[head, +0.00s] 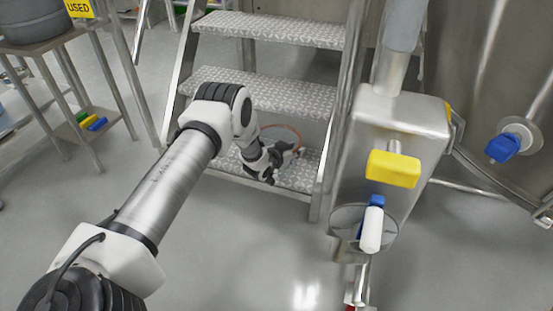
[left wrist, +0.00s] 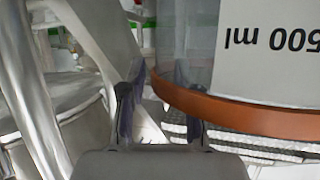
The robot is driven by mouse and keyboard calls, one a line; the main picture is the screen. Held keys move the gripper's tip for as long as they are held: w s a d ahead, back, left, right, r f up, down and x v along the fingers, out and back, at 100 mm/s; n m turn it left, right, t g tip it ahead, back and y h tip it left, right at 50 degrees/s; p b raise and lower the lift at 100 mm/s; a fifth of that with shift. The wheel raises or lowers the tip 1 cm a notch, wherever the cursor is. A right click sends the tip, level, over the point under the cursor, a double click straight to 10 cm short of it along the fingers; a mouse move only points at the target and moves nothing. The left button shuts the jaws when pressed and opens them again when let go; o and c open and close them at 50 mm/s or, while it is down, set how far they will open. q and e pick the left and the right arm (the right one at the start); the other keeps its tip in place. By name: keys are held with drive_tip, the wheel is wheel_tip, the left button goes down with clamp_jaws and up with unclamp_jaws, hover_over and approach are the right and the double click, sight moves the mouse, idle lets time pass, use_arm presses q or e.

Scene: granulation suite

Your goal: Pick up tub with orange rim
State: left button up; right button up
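The tub with the orange rim (head: 297,135) is on the lowest visible step in the head view, partly hidden behind my left gripper (head: 284,157). In the left wrist view the clear tub (left wrist: 192,50) fills the upper right, with its orange rim (left wrist: 245,114) and a white label reading "500 ml" upside down. My left gripper (left wrist: 158,92) has its two fingers apart, with the near edge of the rim showing between them. I cannot tell whether either finger touches the tub. My right gripper is not in view.
Metal steps (head: 265,95) rise above the tub, and their side rail (head: 340,110) stands close to its right. A steel housing (head: 400,120) with a yellow handle (head: 393,169) is further right. A stand (head: 75,130) is at left. The floor in front is clear.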

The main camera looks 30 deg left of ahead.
use_arm(q)
clamp_jaws()
drive_tip(key=shift+r, duration=0.2)
